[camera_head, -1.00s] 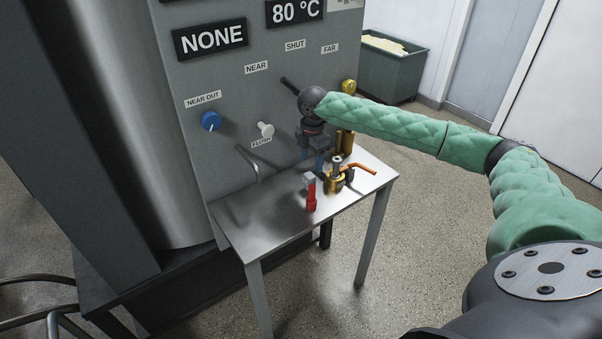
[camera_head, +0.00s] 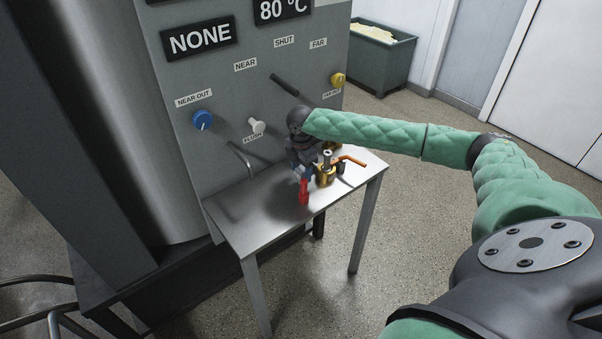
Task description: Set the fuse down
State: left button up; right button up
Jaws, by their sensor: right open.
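A small red piece (camera_head: 304,192) appears upright on the metal table near its right half; it may be the fuse, but I cannot tell for sure. Its upper end is beside or behind my right gripper (camera_head: 303,173), which reaches down over the table from the right. My right gripper is open; its fingers are small and partly hidden, and I cannot tell if they touch the red piece. A brass fitting with an orange lever (camera_head: 352,160) stands just right of it. My left gripper is not in view.
The metal table (camera_head: 252,222) is bare on its left. Behind it a grey panel (camera_head: 185,88) carries a blue knob (camera_head: 202,120), a white knob (camera_head: 257,126), a black lever (camera_head: 285,84) and a yellow knob (camera_head: 338,79). A green bin (camera_head: 383,62) stands at the back.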

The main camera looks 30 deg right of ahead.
jog(key=shift+f, duration=0.15)
jog(key=shift+c, duration=0.5)
jog(key=c, duration=1)
jog(key=shift+o, duration=0.2)
